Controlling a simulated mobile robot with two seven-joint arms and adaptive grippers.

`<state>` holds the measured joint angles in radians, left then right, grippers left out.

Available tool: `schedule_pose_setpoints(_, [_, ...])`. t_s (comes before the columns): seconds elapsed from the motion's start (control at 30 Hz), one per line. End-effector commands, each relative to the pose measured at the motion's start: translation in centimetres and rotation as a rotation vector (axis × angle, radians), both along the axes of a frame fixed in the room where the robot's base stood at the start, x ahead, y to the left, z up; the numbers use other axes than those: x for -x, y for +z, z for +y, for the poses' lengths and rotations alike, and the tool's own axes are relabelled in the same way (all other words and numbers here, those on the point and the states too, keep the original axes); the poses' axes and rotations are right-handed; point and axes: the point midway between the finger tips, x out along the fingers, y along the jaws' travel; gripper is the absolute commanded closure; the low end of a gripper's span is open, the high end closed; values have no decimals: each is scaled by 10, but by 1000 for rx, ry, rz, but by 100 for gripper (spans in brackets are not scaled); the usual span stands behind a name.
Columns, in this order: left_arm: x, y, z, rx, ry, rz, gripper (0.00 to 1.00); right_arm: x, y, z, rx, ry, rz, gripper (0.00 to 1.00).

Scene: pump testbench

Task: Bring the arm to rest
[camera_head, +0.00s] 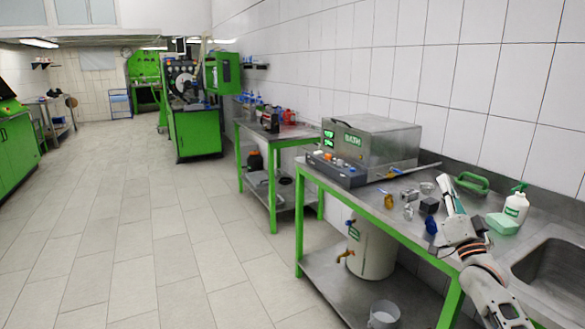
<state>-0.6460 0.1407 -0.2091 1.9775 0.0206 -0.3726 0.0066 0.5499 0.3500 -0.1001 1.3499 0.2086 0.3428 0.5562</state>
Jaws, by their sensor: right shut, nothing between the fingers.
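My right arm comes in from the bottom right over the steel workbench (375,195). Its gripper (447,188) is shut and empty, and points up and away toward the back of the bench. It is above or beside the small parts on the bench top; the gap under it cannot be judged. A dark block (429,205) and a blue item (431,226) are just left of it. My left gripper is not in view.
A metal bath unit (375,140) stands on the bench at the left. A green handle-shaped item (472,182), a spray bottle (516,207), a green sponge-like block (502,223) and a sink (555,265) are on the right. The tiled floor (150,240) to the left is clear.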

Motion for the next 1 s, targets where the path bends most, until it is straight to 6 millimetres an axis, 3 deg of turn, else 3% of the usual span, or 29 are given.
schedule_pose_setpoints(0.2, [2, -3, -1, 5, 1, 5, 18, -32, -71, -6, 509, -251, 292, 100])
schedule_pose_setpoints(0.5, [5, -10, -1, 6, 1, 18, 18, -38, -139, -38, 1018, -436, 568, 100])
schedule_pose_setpoints(0.77, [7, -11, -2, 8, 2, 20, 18, 11, -234, 7, 1046, -329, 633, 100])
schedule_pose_setpoints(0.87, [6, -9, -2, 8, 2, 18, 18, 39, -275, 28, 1048, -277, 662, 100])
schedule_pose_setpoints(1.0, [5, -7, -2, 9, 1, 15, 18, 97, -340, 64, 1047, -185, 718, 100])
